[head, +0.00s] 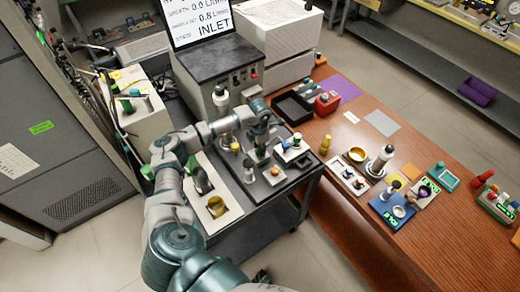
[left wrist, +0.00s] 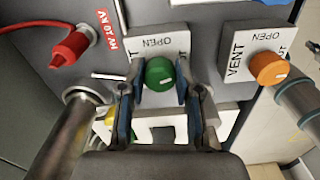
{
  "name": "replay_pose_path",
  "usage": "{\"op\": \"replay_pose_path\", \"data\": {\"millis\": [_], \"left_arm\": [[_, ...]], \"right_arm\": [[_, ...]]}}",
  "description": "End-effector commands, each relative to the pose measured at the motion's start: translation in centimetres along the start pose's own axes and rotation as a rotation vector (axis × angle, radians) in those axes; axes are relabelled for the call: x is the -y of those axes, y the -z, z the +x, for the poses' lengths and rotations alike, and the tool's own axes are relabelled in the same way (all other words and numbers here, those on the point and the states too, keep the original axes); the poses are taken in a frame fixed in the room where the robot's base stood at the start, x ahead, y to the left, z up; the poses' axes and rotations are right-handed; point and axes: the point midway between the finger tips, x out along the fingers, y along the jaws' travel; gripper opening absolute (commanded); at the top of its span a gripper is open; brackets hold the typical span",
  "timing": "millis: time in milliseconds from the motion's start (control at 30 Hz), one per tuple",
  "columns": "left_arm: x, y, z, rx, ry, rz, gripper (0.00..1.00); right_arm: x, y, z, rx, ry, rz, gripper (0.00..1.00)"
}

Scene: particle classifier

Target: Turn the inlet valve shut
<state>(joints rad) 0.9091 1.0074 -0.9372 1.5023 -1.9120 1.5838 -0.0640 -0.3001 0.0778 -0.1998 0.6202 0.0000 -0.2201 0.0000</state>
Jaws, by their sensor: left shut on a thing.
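A green round knob (left wrist: 160,73) sits on a white label plate (left wrist: 160,42) marked OPEN in the left wrist view. A letter T shows at the plate's left edge; the rest of that word is hidden. A small pale mark shows on the knob's lower right. My left gripper (left wrist: 160,88) has its blue-padded fingers on both sides of the knob, shut on it. In the head view my left gripper (head: 262,138) is at the instrument on the black cart; the knob cannot be made out there. My right gripper is not in view.
An orange VENT knob (left wrist: 269,68) is close on the right. A red connector (left wrist: 70,48) with a cable is on the left. A metal tube (left wrist: 70,138) stands left of the fingers. A screen (head: 205,20) reads INLET. The wooden table (head: 345,215) holds several small items.

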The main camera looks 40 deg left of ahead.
Motion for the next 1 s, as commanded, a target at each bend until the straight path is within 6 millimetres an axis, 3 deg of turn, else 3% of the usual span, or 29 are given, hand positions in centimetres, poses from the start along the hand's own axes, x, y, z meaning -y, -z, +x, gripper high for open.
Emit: {"op": "replay_pose_path", "data": {"millis": [267,433,600,1000], "left_arm": [[-0.2,0.1,-0.1,0.000,-0.004,0.190,0.00],[-0.2,0.1,-0.1,0.000,-0.005,0.265,0.00],[-0.2,0.1,-0.2,0.000,-0.006,0.306,0.00],[-0.3,0.1,-0.2,0.001,-0.007,0.323,0.00]], "right_arm": [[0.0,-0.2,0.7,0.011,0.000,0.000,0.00],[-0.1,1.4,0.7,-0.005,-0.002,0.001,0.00],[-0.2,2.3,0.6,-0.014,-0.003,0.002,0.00],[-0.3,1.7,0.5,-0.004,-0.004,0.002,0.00]]}}
